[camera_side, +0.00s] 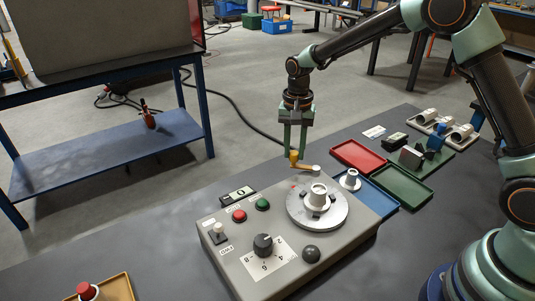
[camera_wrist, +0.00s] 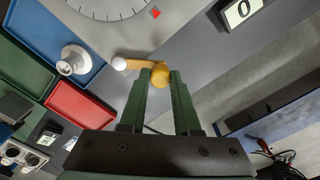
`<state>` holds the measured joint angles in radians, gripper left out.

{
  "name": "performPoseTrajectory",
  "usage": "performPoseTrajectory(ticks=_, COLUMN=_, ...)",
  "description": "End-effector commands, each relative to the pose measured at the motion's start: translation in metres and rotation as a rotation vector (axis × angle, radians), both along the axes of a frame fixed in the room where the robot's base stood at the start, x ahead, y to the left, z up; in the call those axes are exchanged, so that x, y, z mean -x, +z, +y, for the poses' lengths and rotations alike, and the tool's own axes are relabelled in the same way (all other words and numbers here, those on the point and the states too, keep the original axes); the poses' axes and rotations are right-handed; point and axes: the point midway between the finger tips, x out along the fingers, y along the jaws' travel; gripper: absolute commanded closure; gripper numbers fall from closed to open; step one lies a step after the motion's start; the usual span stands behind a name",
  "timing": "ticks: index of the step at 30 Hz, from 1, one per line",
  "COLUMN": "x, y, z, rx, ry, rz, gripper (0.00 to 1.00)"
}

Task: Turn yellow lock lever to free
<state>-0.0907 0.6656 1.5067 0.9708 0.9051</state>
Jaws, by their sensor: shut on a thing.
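The yellow lock lever (camera_side: 304,166) is at the back edge of the grey control box, beside the round dial plate. Its arm runs from a pale round pivot cap (camera_side: 316,169) to an upright yellow knob at the left. My gripper (camera_side: 294,152) points straight down and is shut on the knob. In the wrist view, the lever (camera_wrist: 136,64) runs left from the knob to the white cap (camera_wrist: 119,63), and the green fingertips (camera_wrist: 160,74) close around the knob. The fingers hide part of the knob. A small red mark (camera_wrist: 155,13) lies on the box top near the dial plate.
The dial plate (camera_side: 335,213) carries a white ring-shaped part. Buttons, a black knob (camera_side: 263,245) and a "0" display (camera_side: 238,194) are on the box. Red (camera_side: 358,155), blue and green trays lie right of the lever; a white flanged part (camera_side: 350,180) is in the blue tray.

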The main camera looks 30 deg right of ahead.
Motion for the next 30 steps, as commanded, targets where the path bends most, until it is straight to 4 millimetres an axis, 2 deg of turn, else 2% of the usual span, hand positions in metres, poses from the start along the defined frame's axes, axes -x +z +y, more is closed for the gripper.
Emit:
performPoseTrajectory(ticks=6, x=-0.009, y=0.002, z=-0.010, rx=-0.001, ry=-0.182, rz=-0.006, gripper=1.00)
performPoseTrajectory(ticks=15, x=-0.014, y=0.002, z=-0.019, rx=-0.001, ry=-0.353, rz=-0.008, gripper=1.00)
performPoseTrajectory(ticks=30, x=-0.015, y=0.002, z=-0.023, rx=-0.001, ry=-0.427, rz=-0.008, gripper=1.00)
